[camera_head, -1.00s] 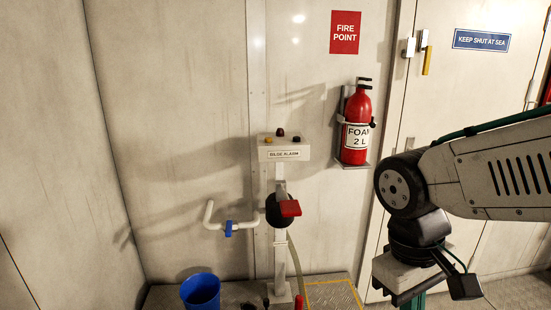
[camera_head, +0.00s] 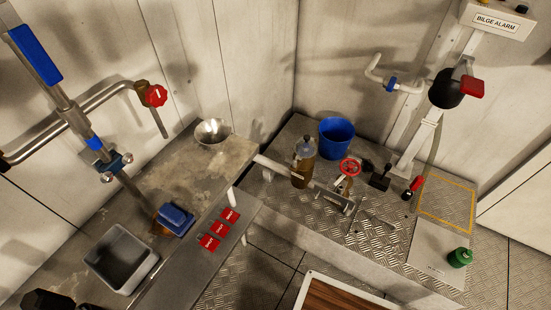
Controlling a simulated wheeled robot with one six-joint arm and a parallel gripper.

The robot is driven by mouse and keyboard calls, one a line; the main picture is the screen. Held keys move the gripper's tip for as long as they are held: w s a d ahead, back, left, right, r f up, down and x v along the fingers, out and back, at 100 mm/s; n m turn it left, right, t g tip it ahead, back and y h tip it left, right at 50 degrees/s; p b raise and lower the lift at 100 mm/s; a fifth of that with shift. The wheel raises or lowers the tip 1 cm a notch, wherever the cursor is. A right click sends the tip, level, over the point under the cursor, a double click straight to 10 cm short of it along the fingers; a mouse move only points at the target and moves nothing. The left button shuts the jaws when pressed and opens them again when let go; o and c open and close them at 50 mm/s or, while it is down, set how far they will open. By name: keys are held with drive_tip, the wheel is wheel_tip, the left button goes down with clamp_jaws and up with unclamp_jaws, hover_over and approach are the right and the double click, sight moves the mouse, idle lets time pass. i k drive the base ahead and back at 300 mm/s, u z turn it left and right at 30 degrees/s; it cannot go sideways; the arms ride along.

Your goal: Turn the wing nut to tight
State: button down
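I cannot clearly make out a wing nut. A small metal clamp (camera_head: 116,163) with blue-grey ends sits around the slanting metal pipe (camera_head: 68,105) at the left of the head view. Its parts are too small to tell whether one is the wing nut, or how tight it is. A blue handle (camera_head: 36,55) lies along the pipe above, and a red valve wheel (camera_head: 156,95) is on the branch pipe to the right. My gripper and arm are out of view.
The worn bench (camera_head: 185,160) carries a grey bin (camera_head: 120,258), a blue block (camera_head: 175,219) and a metal bowl (camera_head: 212,131). Red tags (camera_head: 220,229) lie along its front. A blue bucket (camera_head: 336,137), a bottle (camera_head: 303,165) and a red wheel valve (camera_head: 349,167) stand on the tread-plate platform.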

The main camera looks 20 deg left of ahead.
sight(294, 163)
drive_tip(key=u, duration=0.9)
